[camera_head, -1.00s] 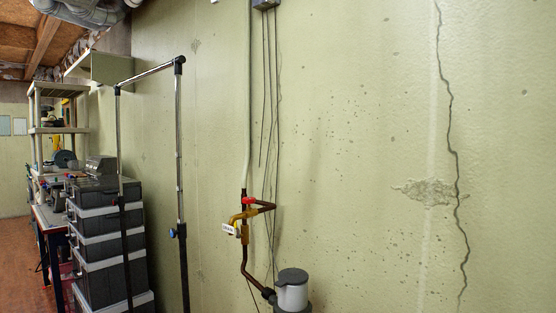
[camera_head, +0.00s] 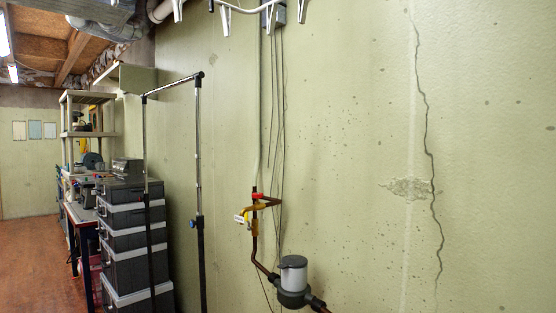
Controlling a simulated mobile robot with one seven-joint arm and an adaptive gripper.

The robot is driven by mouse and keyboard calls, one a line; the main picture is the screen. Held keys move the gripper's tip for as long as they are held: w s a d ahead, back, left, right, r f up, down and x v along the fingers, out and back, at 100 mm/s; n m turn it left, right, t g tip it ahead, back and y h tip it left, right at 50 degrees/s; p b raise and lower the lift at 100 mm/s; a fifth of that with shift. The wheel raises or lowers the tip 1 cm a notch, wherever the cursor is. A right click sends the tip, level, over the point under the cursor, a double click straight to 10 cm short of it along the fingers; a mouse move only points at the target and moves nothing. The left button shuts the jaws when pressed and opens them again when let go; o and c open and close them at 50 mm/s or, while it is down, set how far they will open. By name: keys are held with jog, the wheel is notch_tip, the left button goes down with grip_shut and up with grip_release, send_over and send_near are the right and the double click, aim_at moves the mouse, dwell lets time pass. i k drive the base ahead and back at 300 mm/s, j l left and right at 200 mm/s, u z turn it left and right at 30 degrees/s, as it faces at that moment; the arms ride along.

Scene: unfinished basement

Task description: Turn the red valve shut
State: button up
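The red valve (camera_head: 258,196) is a small red handle on brass and copper pipework against the green wall, a little below the middle of the head view. A yellow fitting (camera_head: 246,218) with a small white tag (camera_head: 240,219) sits just below and left of it. The copper pipe (camera_head: 254,248) runs down to a grey and white cylindrical unit (camera_head: 293,277). The handle is too small to tell its exact turn. My gripper is not in the view.
A metal garment rack (camera_head: 198,150) stands left of the pipework, close to it. The red floor (camera_head: 30,255) is open at far left. White hangers (camera_head: 246,10) hang at the top.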

aim_at(257, 196)
jog(key=i+j+z, duration=0.1)
jog(key=z, duration=0.55)
jog(key=i+j+z, duration=0.4)
jog(key=j, duration=0.25)
jog(key=i+j+z, duration=0.25)
jog(key=i+j, duration=0.15)
jog(key=j, duration=0.25)
jog(key=i+j, duration=0.1)
jog(key=j, duration=0.3)
jog(key=i+j, duration=0.15)
jog(key=j, duration=0.25)
jog(key=z, duration=0.05)
